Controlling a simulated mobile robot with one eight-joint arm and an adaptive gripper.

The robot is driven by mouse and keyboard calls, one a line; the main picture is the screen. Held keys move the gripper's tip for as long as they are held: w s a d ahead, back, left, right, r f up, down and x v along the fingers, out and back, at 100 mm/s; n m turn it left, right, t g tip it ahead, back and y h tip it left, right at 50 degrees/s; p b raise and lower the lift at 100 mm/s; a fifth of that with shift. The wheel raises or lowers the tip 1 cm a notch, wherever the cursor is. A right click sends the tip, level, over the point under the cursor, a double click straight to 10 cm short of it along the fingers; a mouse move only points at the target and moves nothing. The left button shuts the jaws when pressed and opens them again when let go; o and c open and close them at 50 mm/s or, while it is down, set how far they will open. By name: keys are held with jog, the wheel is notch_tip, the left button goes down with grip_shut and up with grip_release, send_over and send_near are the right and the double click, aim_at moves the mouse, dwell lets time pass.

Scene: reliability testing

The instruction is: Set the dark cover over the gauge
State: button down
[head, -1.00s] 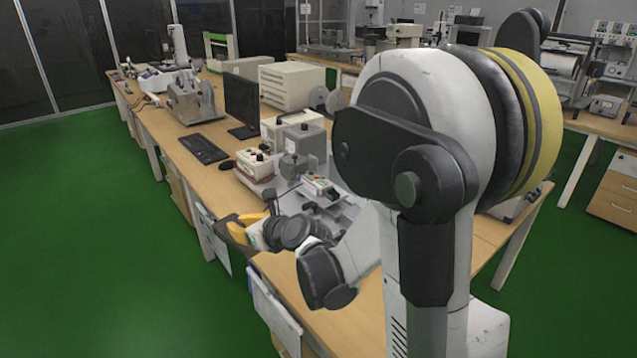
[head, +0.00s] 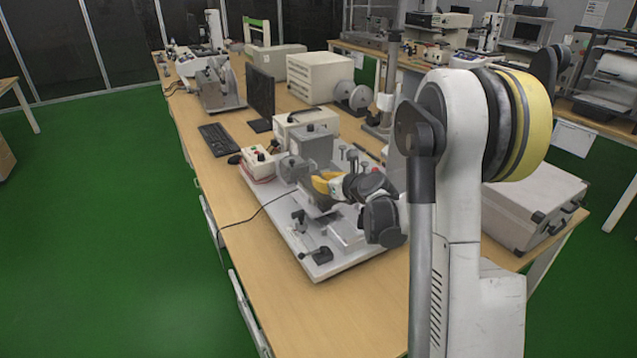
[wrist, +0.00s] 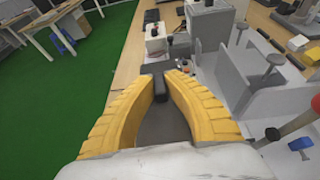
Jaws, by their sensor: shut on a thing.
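My gripper (head: 327,184) has yellow fingers and hangs over the white fixture board on the bench in the head view. In the wrist view my gripper (wrist: 162,75) has its fingertips closed on the dark knob of the dark cover (wrist: 162,127). The cover's dark grey surface shows between and below the fingers. In the head view the cover is mostly lost behind the fingers and wrist. I cannot make out the gauge for certain in either current view; the cover and gripper may hide it. I cannot tell whether the cover touches anything beneath it.
The fixture board (head: 285,245) carries grey blocks and small clamps close around my gripper. A white button box (head: 258,160) stands left of it, with a keyboard (head: 216,140) and monitor (head: 261,95) behind. A large case (head: 535,200) stands right. The front bench top is clear.

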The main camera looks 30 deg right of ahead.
jog(key=w+d+f, duration=0.1)
jog(key=w+d, duration=0.1)
jog(key=d, duration=0.3)
jog(key=shift+m+h, duration=0.3)
jog(key=shift+h, duration=0.1)
jog(key=b+x, duration=0.1)
jog(key=x, duration=0.4)
jog(key=f+b+x, duration=0.1)
jog(key=x, duration=0.5)
jog(key=shift+s+d+f+b, duration=0.1)
jog(key=shift+d+b, duration=0.05)
jog(key=shift+b, duration=0.15)
jog(key=b+x, duration=0.1)
jog(key=x, duration=0.1)
jog(key=f+x, duration=0.1)
jog(key=x, duration=0.1)
jog(key=shift+f+b, duration=0.2)
jog(key=shift+b, duration=0.15)
jog(key=shift+r, duration=0.2)
jog(key=shift+f, duration=0.15)
jog(key=shift+f+b, duration=0.45)
jog(key=shift+f, duration=0.1)
jog(key=c, duration=1.5)
grip_release()
jog(key=shift+r, duration=0.1)
